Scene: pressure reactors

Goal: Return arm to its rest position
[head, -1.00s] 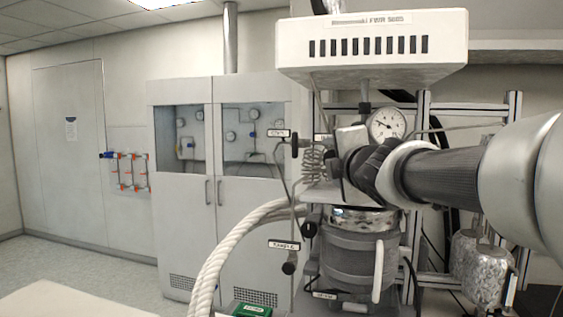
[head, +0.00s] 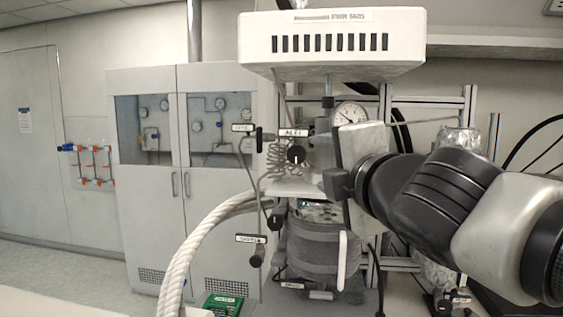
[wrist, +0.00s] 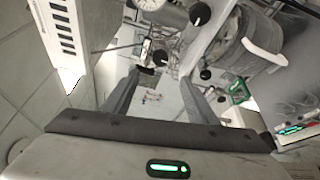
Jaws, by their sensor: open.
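My gripper (wrist: 163,78) is open in the wrist view, its two grey fingers apart with nothing between them. In the head view my arm comes in from the right edge and reaches left in front of the reactor. The hand is beside the valve fittings, under the white reactor housing (head: 335,45). The fingertips are hard to make out there. The reactor vessel (head: 325,250), in a grey jacket with a pale handle, stands below the hand. I cannot tell from these views whether the hand touches any fitting.
Black knobs (head: 296,155) and a pressure gauge (head: 348,115) are close to the hand. A thick white hose (head: 195,240) curves down at the left of the reactor. A green box (head: 222,304) sits at the bottom. Grey cabinets (head: 150,220) stand behind, with open floor at the left.

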